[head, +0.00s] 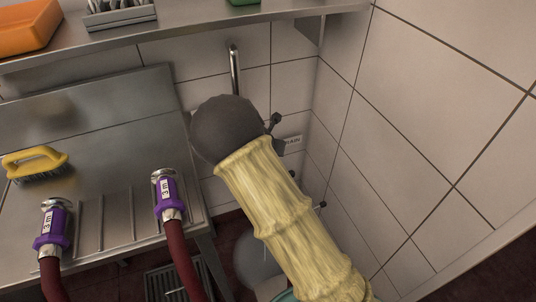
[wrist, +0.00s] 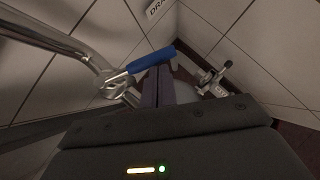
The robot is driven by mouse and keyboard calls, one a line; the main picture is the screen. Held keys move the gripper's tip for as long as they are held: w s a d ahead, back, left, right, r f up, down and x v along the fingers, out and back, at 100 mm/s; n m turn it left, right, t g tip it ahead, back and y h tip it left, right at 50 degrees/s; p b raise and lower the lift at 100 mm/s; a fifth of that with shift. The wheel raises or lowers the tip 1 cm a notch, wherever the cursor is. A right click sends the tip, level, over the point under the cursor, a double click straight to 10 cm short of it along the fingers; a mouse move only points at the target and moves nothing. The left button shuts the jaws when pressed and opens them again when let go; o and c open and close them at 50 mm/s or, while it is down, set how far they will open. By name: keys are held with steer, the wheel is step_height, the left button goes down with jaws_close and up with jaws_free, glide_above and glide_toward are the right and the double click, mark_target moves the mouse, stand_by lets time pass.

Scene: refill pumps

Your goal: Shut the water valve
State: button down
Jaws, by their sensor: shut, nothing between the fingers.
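In the wrist view a valve with a blue lever (wrist: 151,59) sits on a bent steel pipe (wrist: 62,40). The lever slants up to the right from the pipe fitting. My gripper (wrist: 165,72) is shut and empty, with its fingertips right at the blue lever; I cannot tell whether they touch it. A second valve with a dark handle (wrist: 216,78) stands to the right of the fingers. In the head view my yellow-sleeved arm and its dark end hide the gripper and the blue lever; only the upper pipe (head: 235,70) shows above.
A wall label (head: 292,142) ending in "AIN" is beside my arm. The tiled side wall (head: 430,130) is close on the right. A steel counter (head: 110,210) on the left holds a yellow brush (head: 35,163) and two purple-collared hoses (head: 167,195). A shelf (head: 200,27) runs above.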

steer(key=shift+w+d+n+y+b, duration=0.15)
steer(key=shift+w+n+y+b, duration=0.5)
steer(key=shift+n+b, duration=0.55)
steer(key=shift+w+d+n+y+b, duration=0.1)
steer(key=shift+w+n+y+b, duration=0.3)
steer(key=shift+n+y+b, duration=0.65)
steer(key=shift+w+d+n+y+b, duration=0.15)
steer(key=shift+w+n+y+b, duration=0.45)
steer(key=shift+n+b, duration=0.7)
steer(key=shift+w+n+g, duration=0.3)
steer(key=shift+n, duration=0.05)
steer(key=shift+r, duration=0.1)
